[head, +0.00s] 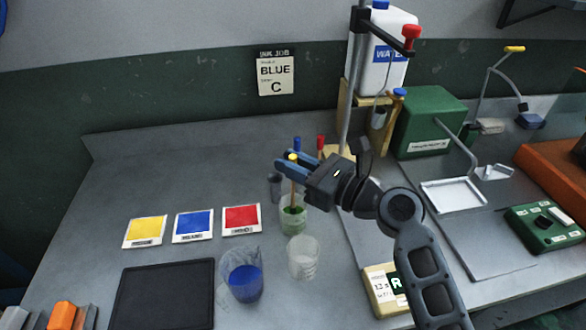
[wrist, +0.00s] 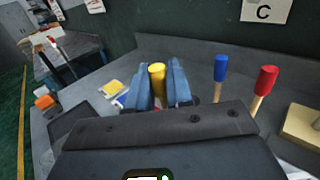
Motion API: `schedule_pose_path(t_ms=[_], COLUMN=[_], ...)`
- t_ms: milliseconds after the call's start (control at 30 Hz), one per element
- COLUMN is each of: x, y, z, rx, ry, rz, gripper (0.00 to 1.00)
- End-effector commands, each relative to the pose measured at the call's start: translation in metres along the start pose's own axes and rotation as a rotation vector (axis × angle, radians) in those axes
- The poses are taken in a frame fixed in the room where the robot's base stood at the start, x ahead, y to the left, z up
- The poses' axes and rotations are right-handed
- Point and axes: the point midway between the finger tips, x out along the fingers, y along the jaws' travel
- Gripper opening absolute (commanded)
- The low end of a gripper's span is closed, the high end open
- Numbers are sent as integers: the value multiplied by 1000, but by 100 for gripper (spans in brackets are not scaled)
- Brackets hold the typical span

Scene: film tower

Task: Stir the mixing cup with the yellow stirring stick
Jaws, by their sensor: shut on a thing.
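My gripper (head: 281,160) is shut on the yellow stirring stick (head: 293,160), just below its yellow cap. The stick stands nearly upright, with its lower end inside a clear cup with green liquid (head: 293,218). In the wrist view, the yellow cap (wrist: 157,76) sits between the two blue fingers of my gripper (wrist: 160,72). A clear beaker with blue liquid (head: 243,278) and a clear, empty-looking cup (head: 303,258) stand nearer. No label tells which one is the mixing cup. The stick's tip is hidden in the green.
Blue-capped (wrist: 221,68) and red-capped (wrist: 265,80) sticks stand close behind my gripper. A small dark cup (head: 275,185) is left of the green cup. Yellow, blue and red cards (head: 241,220) and a black mat (head: 165,293) lie left. A water container (head: 380,60) stands behind.

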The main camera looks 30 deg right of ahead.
Motion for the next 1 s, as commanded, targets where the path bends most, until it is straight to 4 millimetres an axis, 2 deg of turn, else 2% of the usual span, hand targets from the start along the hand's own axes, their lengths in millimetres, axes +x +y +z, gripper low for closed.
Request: schedule_pose_path(t_ms=[700, 1000], x=[0, 0], y=[0, 0], z=[53, 64], rx=[-2, 0], ry=[-2, -1], rz=[0, -1], gripper=[0, 0])
